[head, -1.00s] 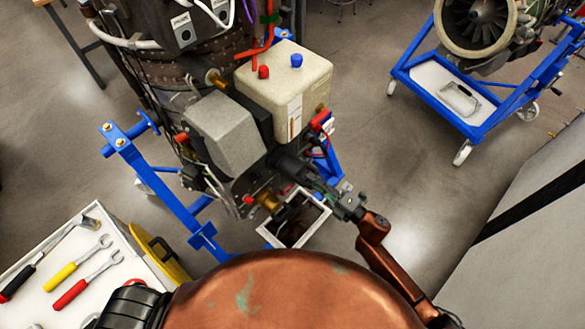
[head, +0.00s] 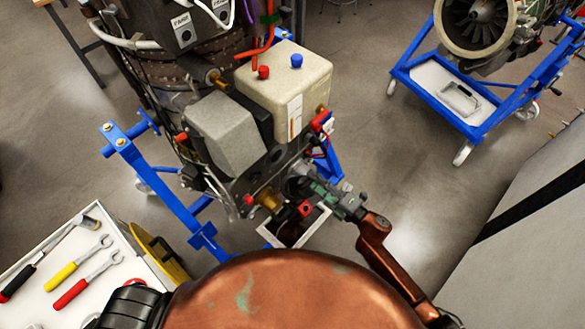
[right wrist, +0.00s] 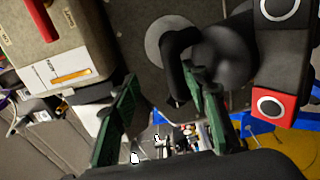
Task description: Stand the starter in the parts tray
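The starter (head: 296,187), dark and rounded with a red end piece, is below the grey and cream boxes of the upright turbine, tilted, above the tray's opening. In the right wrist view, its dark body (right wrist: 225,55) and black loop are beside the right-hand finger. My right gripper (head: 322,190) points at it from the right; its green fingers (right wrist: 160,100) stand apart with background between them. Whether the starter touches a finger or the turbine, I cannot tell. The white-rimmed parts tray (head: 315,226) is partly hidden by the starter and my body. My left gripper is out of view.
The turbine's blue stand (head: 165,185) flanks the left. A white tool cart (head: 128,262) with wrenches is at lower left. Another turbine on a blue trolley (head: 470,120) stands at upper right. A grey surface fills the right edge. Floor between is clear.

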